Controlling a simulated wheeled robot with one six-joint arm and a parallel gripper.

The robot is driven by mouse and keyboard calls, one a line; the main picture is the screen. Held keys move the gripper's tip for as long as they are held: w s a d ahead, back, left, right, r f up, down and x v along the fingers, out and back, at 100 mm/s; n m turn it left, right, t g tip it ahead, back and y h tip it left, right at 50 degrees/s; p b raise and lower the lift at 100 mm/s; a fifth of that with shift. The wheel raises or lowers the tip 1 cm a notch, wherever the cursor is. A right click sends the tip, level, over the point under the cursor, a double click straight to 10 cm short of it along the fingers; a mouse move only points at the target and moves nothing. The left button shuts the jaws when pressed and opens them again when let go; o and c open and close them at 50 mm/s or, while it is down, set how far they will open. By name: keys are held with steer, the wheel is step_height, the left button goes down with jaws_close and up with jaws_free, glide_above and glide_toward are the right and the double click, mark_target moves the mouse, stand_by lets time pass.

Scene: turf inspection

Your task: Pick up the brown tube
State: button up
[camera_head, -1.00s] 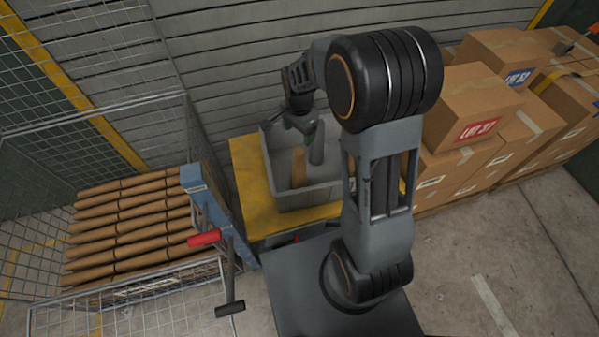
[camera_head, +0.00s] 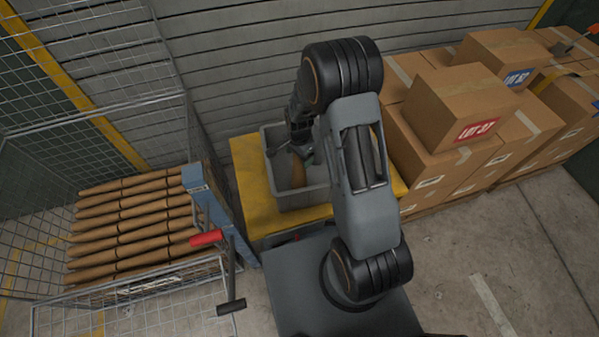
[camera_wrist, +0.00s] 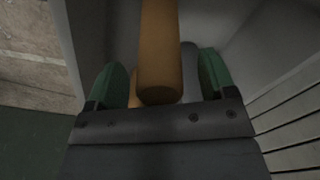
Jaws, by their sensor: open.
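The brown tube (camera_head: 298,172) stands in a grey bin (camera_head: 305,199), partly hidden by my arm. In the wrist view the brown tube (camera_wrist: 160,45) reaches into the space between the two green fingertips of my gripper (camera_wrist: 162,80), with a gap visible on each side. My gripper (camera_head: 302,153) is down at the bin's opening in the head view, and its fingers are mostly hidden there. It is open. A second brown piece shows low behind the tube in the wrist view, and a grey cylinder (camera_wrist: 188,70) stands to its right.
The bin sits on a yellow platform (camera_head: 252,190) against a slatted wall. Cardboard boxes (camera_head: 465,110) fill the right side.

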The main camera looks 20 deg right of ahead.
steer(key=shift+f, duration=0.75)
steer(key=c, duration=1.2)
steer(key=shift+r, duration=0.1)
steer(key=shift+c, duration=0.2)
